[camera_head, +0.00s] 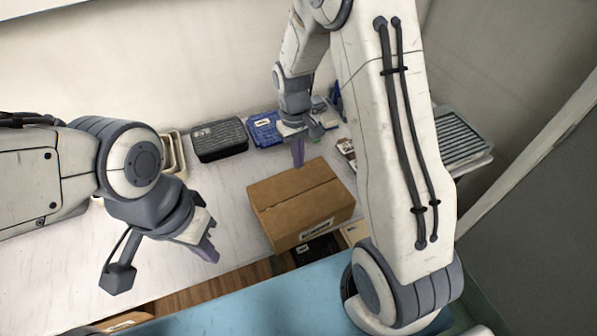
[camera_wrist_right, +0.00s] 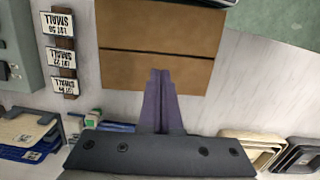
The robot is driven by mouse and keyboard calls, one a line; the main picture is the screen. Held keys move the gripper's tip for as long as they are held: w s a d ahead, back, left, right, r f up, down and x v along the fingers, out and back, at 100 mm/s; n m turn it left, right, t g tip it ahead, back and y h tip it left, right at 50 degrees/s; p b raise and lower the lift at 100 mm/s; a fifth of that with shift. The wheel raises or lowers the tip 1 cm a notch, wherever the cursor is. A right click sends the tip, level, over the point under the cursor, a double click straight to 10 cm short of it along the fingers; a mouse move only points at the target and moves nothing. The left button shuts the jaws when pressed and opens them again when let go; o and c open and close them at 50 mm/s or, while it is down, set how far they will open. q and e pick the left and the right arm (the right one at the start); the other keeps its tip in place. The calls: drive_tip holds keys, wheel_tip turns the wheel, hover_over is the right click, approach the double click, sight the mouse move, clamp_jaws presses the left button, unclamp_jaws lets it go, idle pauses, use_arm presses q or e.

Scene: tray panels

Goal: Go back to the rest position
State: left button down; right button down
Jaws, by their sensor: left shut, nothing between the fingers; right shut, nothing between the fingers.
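My left gripper (camera_head: 208,250) hangs over the left part of the white table, its purple fingers together and empty. My right gripper (camera_head: 298,160) is above the table just behind a closed brown cardboard box (camera_head: 300,200), with its fingers shut on nothing. In the right wrist view the shut fingers (camera_wrist_right: 160,82) point at the box (camera_wrist_right: 155,70), overlapping its near edge. I cannot tell whether they touch it.
A black crate (camera_head: 219,140), a blue tray (camera_head: 264,130) and a beige tray (camera_head: 174,152) stand along the wall. A grey ribbed panel (camera_head: 462,136) is at the right. Labelled blocks (camera_wrist_right: 62,55) show in the right wrist view. The table's left part is clear.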

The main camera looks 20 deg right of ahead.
drive_tip(key=shift+r, duration=0.65)
